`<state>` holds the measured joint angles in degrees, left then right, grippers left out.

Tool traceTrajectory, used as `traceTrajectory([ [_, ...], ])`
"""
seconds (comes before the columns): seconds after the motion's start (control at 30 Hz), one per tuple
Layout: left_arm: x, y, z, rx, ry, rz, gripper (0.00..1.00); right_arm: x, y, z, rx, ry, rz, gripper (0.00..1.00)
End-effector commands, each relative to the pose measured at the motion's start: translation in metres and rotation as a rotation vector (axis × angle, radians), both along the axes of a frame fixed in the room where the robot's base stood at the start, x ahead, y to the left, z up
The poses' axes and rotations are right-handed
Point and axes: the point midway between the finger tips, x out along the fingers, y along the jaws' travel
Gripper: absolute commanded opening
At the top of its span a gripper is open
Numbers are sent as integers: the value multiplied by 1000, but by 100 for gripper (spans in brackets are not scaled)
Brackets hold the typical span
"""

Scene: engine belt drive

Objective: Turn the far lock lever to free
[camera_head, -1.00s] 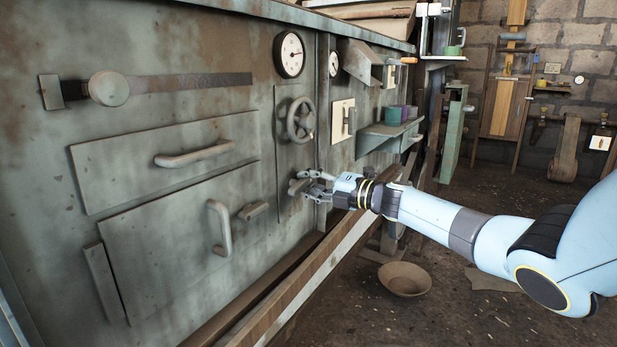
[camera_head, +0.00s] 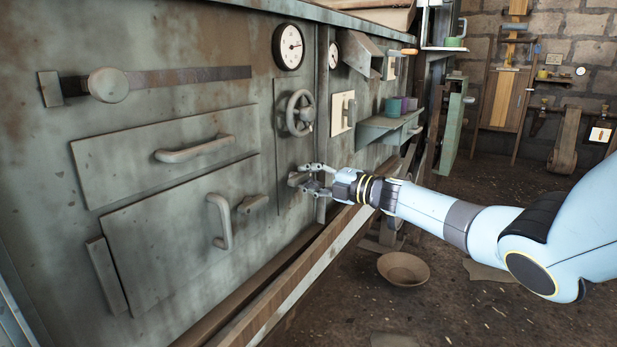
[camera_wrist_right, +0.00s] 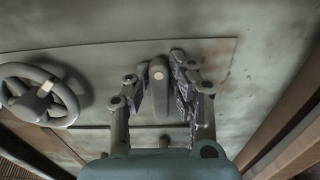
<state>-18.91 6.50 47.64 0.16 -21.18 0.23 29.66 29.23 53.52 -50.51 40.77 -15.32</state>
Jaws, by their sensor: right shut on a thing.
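The far lock lever (camera_head: 298,179) is a small grey-brown bar on the cabinet front, below the handwheel. In the right wrist view the lever (camera_wrist_right: 158,95) shows a pale round pivot and stands between my fingers. My right gripper (camera_head: 312,181) is at the lever, one finger above and one below in the head view. It is shut on the lever, which the fingers partly cover. The near lock lever (camera_head: 252,204) sits further left, beside the lower door's handle, slightly tilted. My left gripper is not in view.
The handwheel (camera_head: 299,113) sticks out just above the gripper; it also shows in the wrist view (camera_wrist_right: 40,92). The lower door handle (camera_head: 222,222) is to the left. A rail (camera_head: 290,285) runs along the cabinet's foot. A bowl (camera_head: 403,269) lies on the floor.

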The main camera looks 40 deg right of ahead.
Motion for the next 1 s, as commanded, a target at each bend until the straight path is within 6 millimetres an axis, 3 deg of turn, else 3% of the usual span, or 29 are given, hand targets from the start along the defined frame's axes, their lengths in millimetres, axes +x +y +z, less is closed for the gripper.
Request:
traceTrajectory([
  [0.03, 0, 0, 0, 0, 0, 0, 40, 0, -1, 1, 3, -1, -2, 22],
  [0.2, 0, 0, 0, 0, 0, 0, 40, 0, -1, 1, 1, -1, -1, 42],
  [0.57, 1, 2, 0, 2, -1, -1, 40, -7, -4, -1, -1, 1, -1, 42],
  [1.0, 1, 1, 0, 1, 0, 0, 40, -90, -38, -1, -3, 4, 0, 42],
])
